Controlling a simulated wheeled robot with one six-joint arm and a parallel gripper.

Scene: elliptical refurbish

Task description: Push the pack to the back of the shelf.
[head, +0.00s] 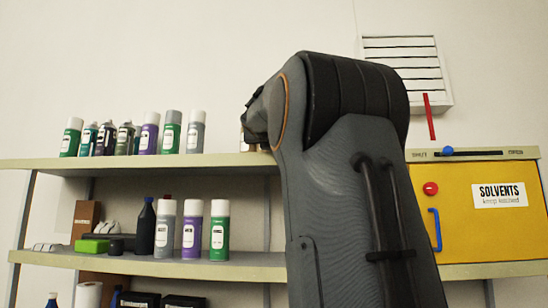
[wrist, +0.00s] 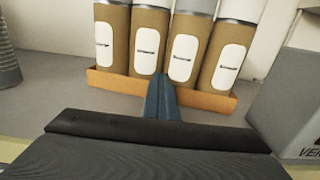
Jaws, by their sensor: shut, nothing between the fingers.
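The pack is an orange-brown tray (wrist: 112,82) holding several brown cans with white labels and pale lids, seen in the wrist view. It stands upright on the grey shelf top (wrist: 45,105), near the pale wall behind. My gripper (wrist: 161,82) is shut and empty, its blue fingers pointing at the middle of the tray's front. The fingertips overlap the tray's front wall in the picture; I cannot tell if they touch. In the head view my arm hides the gripper and most or all of the pack.
A grey can (wrist: 7,60) stands left of the pack; a grey box (wrist: 290,95) stands close on its right. In the head view, several spray cans (head: 172,132) line the upper shelf (head: 130,163) at left. A yellow solvents cabinet (head: 450,210) is at right.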

